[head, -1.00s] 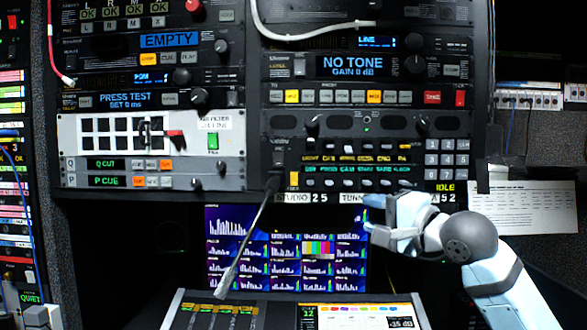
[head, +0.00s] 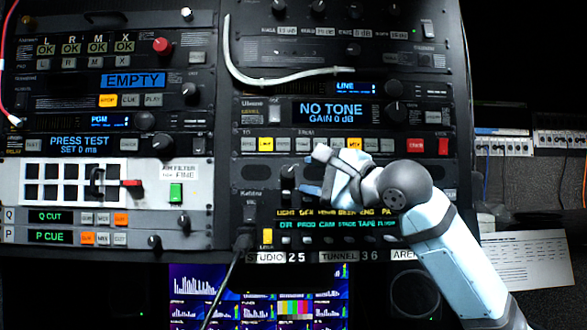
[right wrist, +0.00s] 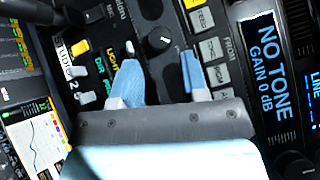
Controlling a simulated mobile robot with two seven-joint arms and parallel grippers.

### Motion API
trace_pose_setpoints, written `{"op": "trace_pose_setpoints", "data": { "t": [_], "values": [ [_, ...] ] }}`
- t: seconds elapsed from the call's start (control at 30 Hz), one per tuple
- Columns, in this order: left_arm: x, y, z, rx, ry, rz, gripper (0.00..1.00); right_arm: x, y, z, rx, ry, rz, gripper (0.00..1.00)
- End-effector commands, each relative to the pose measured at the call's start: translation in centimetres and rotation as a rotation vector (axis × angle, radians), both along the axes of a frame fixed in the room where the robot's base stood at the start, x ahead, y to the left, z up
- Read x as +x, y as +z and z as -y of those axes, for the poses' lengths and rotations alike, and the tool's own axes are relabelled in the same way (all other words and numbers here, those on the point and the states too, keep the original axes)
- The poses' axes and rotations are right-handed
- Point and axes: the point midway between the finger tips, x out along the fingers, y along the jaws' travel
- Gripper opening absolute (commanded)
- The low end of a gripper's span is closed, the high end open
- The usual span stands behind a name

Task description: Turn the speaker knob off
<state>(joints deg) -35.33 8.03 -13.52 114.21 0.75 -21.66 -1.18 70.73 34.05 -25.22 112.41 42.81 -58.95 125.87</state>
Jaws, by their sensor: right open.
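A black knob (head: 288,172) with a white pointer mark sits on the dark intercom panel (head: 253,187), below the NO TONE unit. It is probably the speaker knob; I cannot read its label. In the right wrist view the same knob (right wrist: 159,40) lies ahead, between the two blue fingers. My right gripper (head: 312,170) is open just to the right of the knob. Its fingers (right wrist: 159,62) are apart, one on each side of the knob's line, and do not appear to touch it. My left gripper is not in view.
Small lit switches and labels (head: 340,223) run just below the gripper. A row of square buttons (head: 310,145) lies just above it. A black cable (head: 232,265) plugs in at the panel's lower left. A white cable (head: 275,78) hangs higher up.

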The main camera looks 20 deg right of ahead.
Motion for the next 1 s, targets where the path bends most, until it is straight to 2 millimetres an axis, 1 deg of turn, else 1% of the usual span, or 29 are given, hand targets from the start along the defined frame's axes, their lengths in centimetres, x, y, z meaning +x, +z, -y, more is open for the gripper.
{"op": "trace_pose_setpoints", "data": {
  "t": [0.03, 0.1, 0.3, 0.43, 0.67, 0.7, 0.83, 1.0],
  "values": [
    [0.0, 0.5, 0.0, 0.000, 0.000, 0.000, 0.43, 0.9, 0.4, -0.5, 0.001, 0.000, -0.002, 0.41],
    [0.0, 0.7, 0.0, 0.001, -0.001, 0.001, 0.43, 2.0, 0.5, -1.1, 0.001, 0.000, -0.002, 0.41],
    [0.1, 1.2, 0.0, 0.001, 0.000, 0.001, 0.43, 4.0, 0.6, -2.1, 0.000, 0.000, -0.001, 0.41],
    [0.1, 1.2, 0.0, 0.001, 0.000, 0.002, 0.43, 4.4, 0.6, -2.4, 0.001, 0.000, 0.000, 0.41],
    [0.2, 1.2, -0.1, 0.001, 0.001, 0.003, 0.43, 4.4, 0.6, -2.4, 0.000, 0.000, 0.001, 0.41],
    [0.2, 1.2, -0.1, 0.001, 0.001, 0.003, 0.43, 4.4, 0.6, -2.4, 0.000, 0.000, 0.001, 0.36],
    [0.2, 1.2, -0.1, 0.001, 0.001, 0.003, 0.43, 4.4, 0.6, -2.4, 0.000, 0.000, 0.000, 0.07],
    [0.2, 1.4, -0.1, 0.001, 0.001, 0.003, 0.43, 4.4, 0.6, -2.4, -0.003, 0.000, -0.002, 0.07]
  ]
}}
